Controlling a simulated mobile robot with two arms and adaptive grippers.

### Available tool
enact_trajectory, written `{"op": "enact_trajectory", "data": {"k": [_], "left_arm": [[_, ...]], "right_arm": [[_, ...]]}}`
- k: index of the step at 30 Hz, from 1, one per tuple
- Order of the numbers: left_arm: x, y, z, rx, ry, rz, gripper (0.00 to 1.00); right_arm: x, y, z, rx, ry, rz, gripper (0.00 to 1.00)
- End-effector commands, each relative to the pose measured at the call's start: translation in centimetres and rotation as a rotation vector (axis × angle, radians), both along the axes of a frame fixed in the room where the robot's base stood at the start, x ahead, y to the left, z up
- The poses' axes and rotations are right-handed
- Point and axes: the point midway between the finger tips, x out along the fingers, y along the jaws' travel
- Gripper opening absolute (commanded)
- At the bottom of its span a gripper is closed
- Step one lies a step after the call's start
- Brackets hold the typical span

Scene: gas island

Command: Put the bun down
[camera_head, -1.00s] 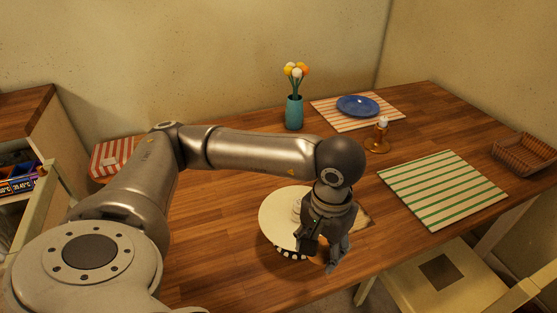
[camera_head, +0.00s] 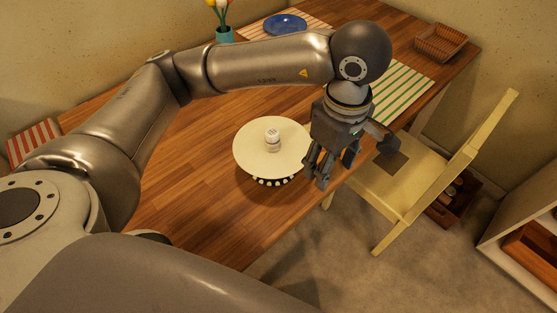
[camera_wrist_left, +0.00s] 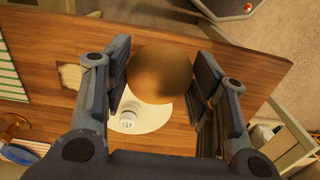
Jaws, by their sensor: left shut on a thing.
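In the left wrist view, the round brown bun (camera_wrist_left: 160,74) sits between the two fingers of my left gripper (camera_wrist_left: 160,85), which is shut on it. In the head view my left gripper (camera_head: 350,158) is near the table's front edge, just right of a round cream stand (camera_head: 250,150); the bun is hidden there behind the fingers. In the wrist view the bun covers part of the cream stand (camera_wrist_left: 155,120). My right gripper is not in view.
A small white jar (camera_head: 272,142) stands on the cream stand. A green-striped mat (camera_head: 402,90), a blue plate (camera_head: 285,24), a vase (camera_head: 224,34) and a basket (camera_head: 441,42) are on the wooden table (camera_head: 190,150). A cream chair (camera_head: 400,185) is by the front edge.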

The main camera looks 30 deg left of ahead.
Motion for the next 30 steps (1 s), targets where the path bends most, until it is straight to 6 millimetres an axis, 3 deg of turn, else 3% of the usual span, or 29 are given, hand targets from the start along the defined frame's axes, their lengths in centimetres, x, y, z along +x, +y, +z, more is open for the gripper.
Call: {"op": "enact_trajectory", "data": {"k": [4,8,16,18,24,30], "left_arm": [[0.2,0.0,0.2,0.002,0.001,0.051,0.28],[0.8,2.1,-0.5,0.006,0.004,0.062,0.28],[3.1,8.4,-3.4,0.005,0.006,0.062,0.28],[3.5,9.4,-5.0,0.005,0.008,0.058,0.28],[4.4,11.5,-7.9,0.003,0.004,0.055,0.28],[4.8,12.5,-9.3,0.003,0.004,0.055,0.28]], "right_arm": [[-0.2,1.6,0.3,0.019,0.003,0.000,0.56],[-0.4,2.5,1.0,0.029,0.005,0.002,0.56],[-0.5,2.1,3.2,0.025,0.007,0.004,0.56],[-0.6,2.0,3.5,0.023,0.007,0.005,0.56],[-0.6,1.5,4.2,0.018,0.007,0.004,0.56],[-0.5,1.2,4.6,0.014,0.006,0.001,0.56]]}}
